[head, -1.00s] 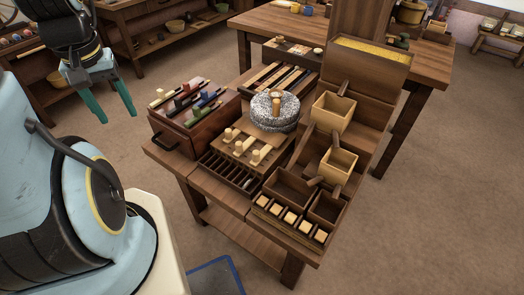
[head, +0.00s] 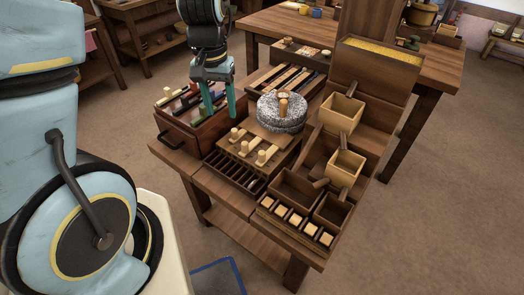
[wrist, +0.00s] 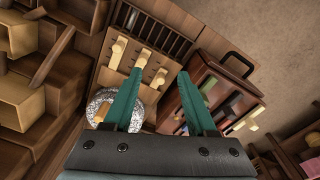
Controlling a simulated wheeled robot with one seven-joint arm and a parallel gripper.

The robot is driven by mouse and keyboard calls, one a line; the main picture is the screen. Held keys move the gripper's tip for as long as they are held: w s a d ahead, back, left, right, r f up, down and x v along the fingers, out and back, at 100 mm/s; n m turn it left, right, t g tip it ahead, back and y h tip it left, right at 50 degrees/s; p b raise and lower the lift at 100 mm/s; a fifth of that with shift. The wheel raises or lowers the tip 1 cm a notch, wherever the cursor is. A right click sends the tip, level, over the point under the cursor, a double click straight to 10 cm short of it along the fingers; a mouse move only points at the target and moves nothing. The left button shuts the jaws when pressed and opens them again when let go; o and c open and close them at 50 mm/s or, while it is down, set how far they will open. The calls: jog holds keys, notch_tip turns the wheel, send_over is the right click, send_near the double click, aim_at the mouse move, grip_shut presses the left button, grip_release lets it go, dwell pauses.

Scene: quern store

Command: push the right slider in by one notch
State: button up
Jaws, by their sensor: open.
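Three pale sliders with cream knobs stand on a wooden slotted board (head: 246,166) in front of the grey stone quern (head: 284,120). The right slider (head: 261,157) is nearest the front right of the board in the head view. In the wrist view, which is turned around, it appears as the leftmost one (wrist: 118,47). My gripper (head: 219,113) has two green fingers, open and empty, pointing down behind and left of the sliders. In the wrist view my gripper (wrist: 160,74) shows its fingers apart, with nothing between them. It touches none of the sliders that I can see.
A dark red-brown box (head: 180,133) with coloured bars on top stands left of the board. A slotted rack (head: 232,174) lies in front. Wooden bins (head: 341,112) and a row of pale blocks (head: 295,221) stand right. Open floor (head: 410,220) lies beyond.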

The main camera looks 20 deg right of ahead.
aim_at(262, 152)
jog(key=s+d+f+m, duration=0.3)
jog(key=s+d+f, duration=0.15)
jog(key=d, duration=0.45)
notch_tip(262, 152, down, 10)
jog(key=shift+s+a+r, duration=0.1)
jog(key=shift+a, duration=0.05)
grip_shut()
dwell(1.3)
